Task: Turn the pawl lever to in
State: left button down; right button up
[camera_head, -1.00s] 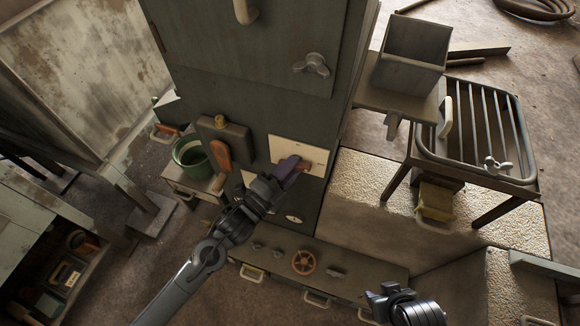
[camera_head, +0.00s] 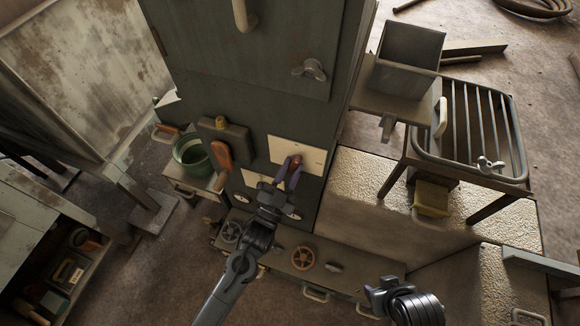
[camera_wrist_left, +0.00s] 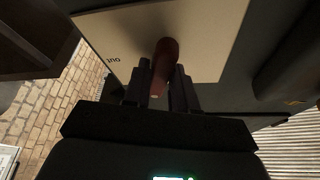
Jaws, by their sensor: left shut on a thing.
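The pawl lever (camera_head: 296,160), a short red-brown handle, sits on a cream plate (camera_head: 314,156) on the front of the dark green cabinet. My left gripper (camera_head: 289,169) reaches up from below with its fingers on either side of the lever, shut on it. In the left wrist view the lever (camera_wrist_left: 163,62) stands between the two dark fingertips, against the plate (camera_wrist_left: 205,35). Small inverted lettering, seemingly "out", shows to its left there; no other lettering on the plate is legible. My right gripper (camera_head: 379,294) is low at the right, away from the cabinet; its jaw opening is unclear.
An orange-brown handle (camera_head: 221,155) on a dark box and a green bucket (camera_head: 190,153) are left of the plate. An orange handwheel (camera_head: 303,258) is on the low unit below. A barred rack (camera_head: 480,135) stands at the right. A wing knob (camera_head: 310,70) is above.

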pick_arm(q)
jog(key=shift+d+n+t+y+p, duration=0.1)
jog(key=shift+n+t+y+p, duration=0.4)
jog(key=shift+n, duration=0.95)
jog(key=shift+d+n+t+y+b, duration=0.1)
jog(key=shift+n+t+y, duration=0.2)
jog(key=shift+n+y, duration=0.85)
jog(key=shift+a+n+h, duration=0.1)
jog(key=shift+n+h, duration=0.15)
jog(key=shift+n, duration=0.15)
jog(key=c, duration=1)
grip_release()
jog(key=shift+s, duration=0.1)
jog(key=p+v, duration=0.1)
jog(key=v, duration=0.9)
jog(key=shift+s+f+p, duration=0.15)
jog(key=shift+s+p, duration=0.2)
jog(key=shift+a, duration=0.1)
